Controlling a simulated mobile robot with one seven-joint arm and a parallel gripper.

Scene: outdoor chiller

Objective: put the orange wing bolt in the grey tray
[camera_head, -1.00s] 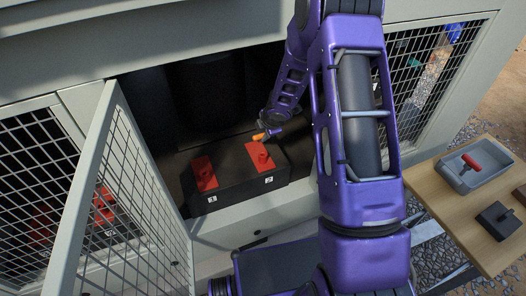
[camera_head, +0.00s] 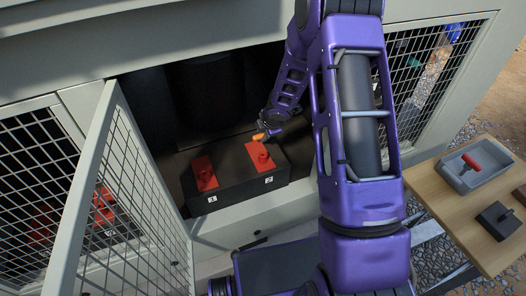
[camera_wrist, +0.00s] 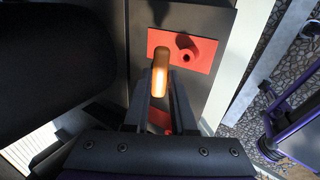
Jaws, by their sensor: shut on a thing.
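The orange wing bolt (camera_head: 259,136) is at the tip of my gripper (camera_head: 264,130), just above the red plate marked 2 (camera_head: 261,157). In the wrist view, the orange wing bolt (camera_wrist: 160,72) stands out between the fingers of my gripper (camera_wrist: 160,95), which are shut on it. The red plate with its round boss (camera_wrist: 183,50) lies beyond it, and the bolt looks apart from the boss. The grey tray (camera_head: 473,178) sits on the wooden table at the right, with a red-handled thing (camera_head: 472,162) in it.
A second red plate (camera_head: 204,173), marked 1, is on the same black box (camera_head: 235,192). An open mesh door (camera_head: 120,200) stands at the left of the opening. A dark block with a knob (camera_head: 499,220) sits on the wooden table (camera_head: 450,220) near the tray.

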